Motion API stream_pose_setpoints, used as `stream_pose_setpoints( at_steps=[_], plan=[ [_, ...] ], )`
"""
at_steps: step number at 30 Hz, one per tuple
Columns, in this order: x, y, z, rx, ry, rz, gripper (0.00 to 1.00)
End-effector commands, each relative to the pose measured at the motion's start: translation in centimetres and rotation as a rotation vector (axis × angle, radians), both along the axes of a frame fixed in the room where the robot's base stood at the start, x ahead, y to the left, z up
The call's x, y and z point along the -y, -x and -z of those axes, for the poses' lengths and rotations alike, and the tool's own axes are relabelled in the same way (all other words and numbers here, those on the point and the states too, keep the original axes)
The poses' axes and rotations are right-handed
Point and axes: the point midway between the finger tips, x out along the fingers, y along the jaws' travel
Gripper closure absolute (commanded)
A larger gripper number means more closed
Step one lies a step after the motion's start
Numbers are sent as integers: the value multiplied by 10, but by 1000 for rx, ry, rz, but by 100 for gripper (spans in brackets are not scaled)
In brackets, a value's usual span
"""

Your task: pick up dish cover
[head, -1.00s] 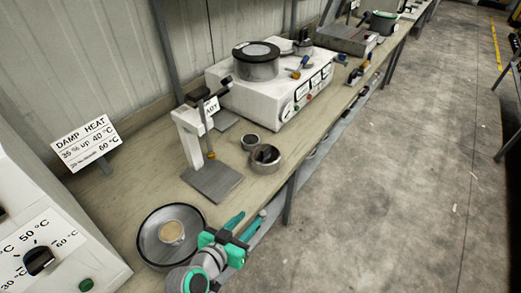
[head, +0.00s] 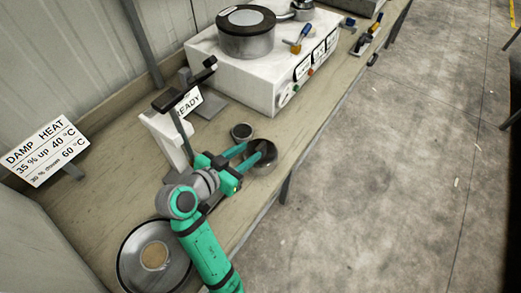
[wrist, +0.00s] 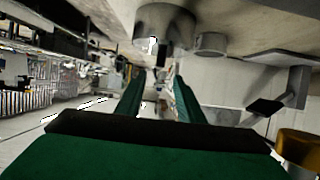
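A round metal cup-shaped piece (head: 268,150) stands near the bench's front edge. It also shows at the top of the wrist view (wrist: 165,25). A smaller round piece (head: 242,131) stands beside it, also in the wrist view (wrist: 212,43). Neither is labelled, so I cannot tell for certain which is the dish cover. My gripper (head: 252,152) is open and empty, with its green fingers pointing at the larger piece. In the wrist view the fingers (wrist: 157,78) are apart with nothing clearly between them. Their exact gap to the piece is unclear.
A wide metal pan (head: 126,262) with a tan disc inside is at lower left. A stand with a READY sign (head: 187,104) is left of my gripper. A white heater (head: 258,78) carries a lidded pot (head: 247,45). The floor right of the bench is clear.

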Motion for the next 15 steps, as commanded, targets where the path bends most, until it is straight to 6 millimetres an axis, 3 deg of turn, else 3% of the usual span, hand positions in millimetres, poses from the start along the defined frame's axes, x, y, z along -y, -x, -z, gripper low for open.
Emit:
stream_pose_setpoints(
  at_steps=[15],
  plan=[
    [32,-36,26,-2,1,7,66]
  ],
)
